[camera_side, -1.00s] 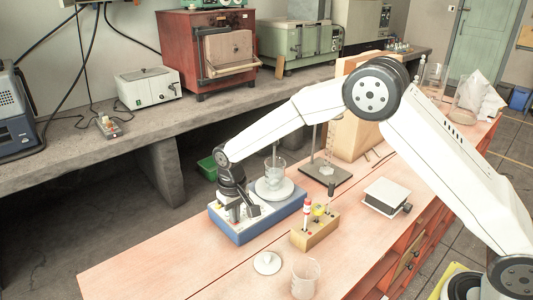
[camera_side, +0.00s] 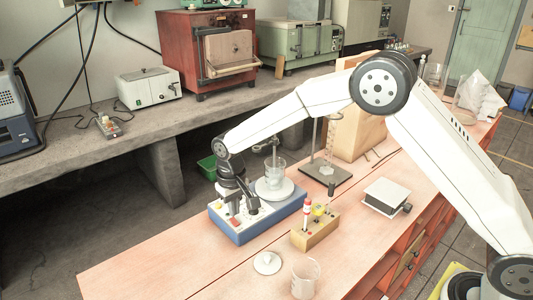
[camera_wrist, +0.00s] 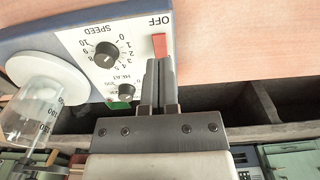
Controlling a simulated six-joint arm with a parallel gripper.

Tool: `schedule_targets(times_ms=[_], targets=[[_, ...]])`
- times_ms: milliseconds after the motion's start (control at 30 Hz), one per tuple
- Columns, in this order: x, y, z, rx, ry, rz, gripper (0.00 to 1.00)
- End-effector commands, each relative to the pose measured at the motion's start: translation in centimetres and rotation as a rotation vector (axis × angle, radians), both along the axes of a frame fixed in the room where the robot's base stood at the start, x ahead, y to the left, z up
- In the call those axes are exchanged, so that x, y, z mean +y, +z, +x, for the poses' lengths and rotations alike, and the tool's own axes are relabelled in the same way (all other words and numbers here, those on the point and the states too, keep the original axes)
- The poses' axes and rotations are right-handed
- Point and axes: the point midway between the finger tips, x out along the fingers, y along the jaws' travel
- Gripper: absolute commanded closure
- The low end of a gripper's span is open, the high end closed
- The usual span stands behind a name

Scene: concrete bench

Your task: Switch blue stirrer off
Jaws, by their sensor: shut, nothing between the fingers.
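The blue stirrer (camera_side: 262,226) stands on the wooden bench in the side view, with a white top panel and a round white plate (camera_side: 265,196) bearing a glass beaker (camera_side: 276,174). In the wrist view its panel (camera_wrist: 80,40) appears upside down. A red switch (camera_wrist: 159,46) sits by the OFF lettering, near the speed knob (camera_wrist: 107,52) and the smaller heat knob (camera_wrist: 127,91). My gripper (camera_wrist: 158,63) is shut and empty, its tips right at the end of the red switch opposite the lettering. I cannot tell whether they touch it, or which way the switch is tipped.
A wooden block with several small items (camera_side: 315,229) stands just right of the stirrer. A white lid (camera_side: 267,262) and an empty beaker (camera_side: 305,278) are in front. A stand with a dark base (camera_side: 328,175) is behind. The left front bench is clear.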

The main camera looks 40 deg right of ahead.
Motion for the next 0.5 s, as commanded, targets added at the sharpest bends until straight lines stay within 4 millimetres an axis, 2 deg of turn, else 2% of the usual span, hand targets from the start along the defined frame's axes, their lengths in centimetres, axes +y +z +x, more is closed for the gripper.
schedule_targets(times_ms=[500], targets=[[0.0, 3.0, 0.0, -0.001, 0.0, 0.0, 1.0]])
